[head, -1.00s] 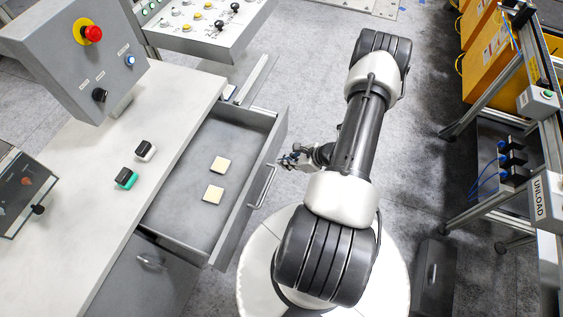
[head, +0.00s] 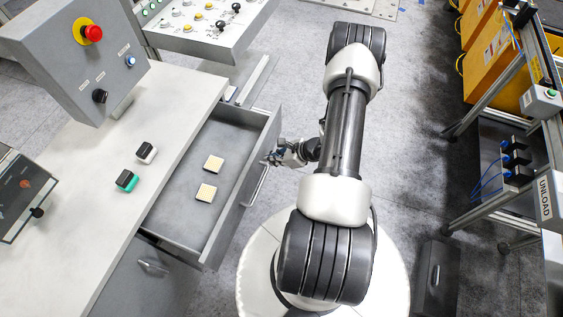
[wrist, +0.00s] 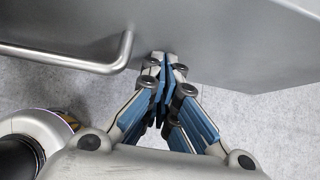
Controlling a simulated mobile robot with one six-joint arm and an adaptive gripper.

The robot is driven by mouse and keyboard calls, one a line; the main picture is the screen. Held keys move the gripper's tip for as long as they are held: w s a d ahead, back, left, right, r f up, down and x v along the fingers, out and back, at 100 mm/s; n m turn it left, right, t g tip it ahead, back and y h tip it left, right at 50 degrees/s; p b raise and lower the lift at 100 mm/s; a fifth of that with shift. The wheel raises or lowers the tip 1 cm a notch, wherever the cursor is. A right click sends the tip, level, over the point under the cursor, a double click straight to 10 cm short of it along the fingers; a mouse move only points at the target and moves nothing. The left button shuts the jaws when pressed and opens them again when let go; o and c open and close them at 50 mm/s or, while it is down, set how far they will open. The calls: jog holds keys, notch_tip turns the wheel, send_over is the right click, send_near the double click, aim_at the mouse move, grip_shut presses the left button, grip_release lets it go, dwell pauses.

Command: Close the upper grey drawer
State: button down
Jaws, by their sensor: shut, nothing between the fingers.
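The upper grey drawer (head: 191,219) stands partly open under the white worktop in the head view, with two cream square pieces (head: 209,178) lying inside. Its front panel (wrist: 210,45) fills the top of the wrist view, with the bar handle (wrist: 75,58) at the left. My gripper (head: 270,158) is at the outer face of the drawer front, beside the far end of the handle. In the wrist view my gripper (wrist: 164,65) is shut and empty, its tips at the panel to the right of the handle. Contact looks likely, but the exact touch point is hard to tell.
The worktop (head: 95,210) carries a black-and-white item (head: 146,151), a black-and-green item (head: 126,180) and a control box (head: 75,55). A lower drawer (head: 145,285) is closed below.

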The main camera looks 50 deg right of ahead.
jog(key=w+a+b, duration=0.2)
jog(key=w, duration=0.4)
jog(key=w+a+b, duration=0.2)
jog(key=w+a, duration=0.1)
jog(key=w, duration=0.4)
jog(key=w+a+b, duration=0.2)
jog(key=w+a, duration=0.1)
jog(key=w, duration=0.3)
jog(key=shift+w+a, duration=0.15)
jog(key=shift+w, duration=0.25)
jog(key=shift+w+a, duration=0.15)
jog(key=shift+w, duration=0.35)
jog(key=shift+w+r, duration=0.1)
jog(key=shift+w, duration=0.1)
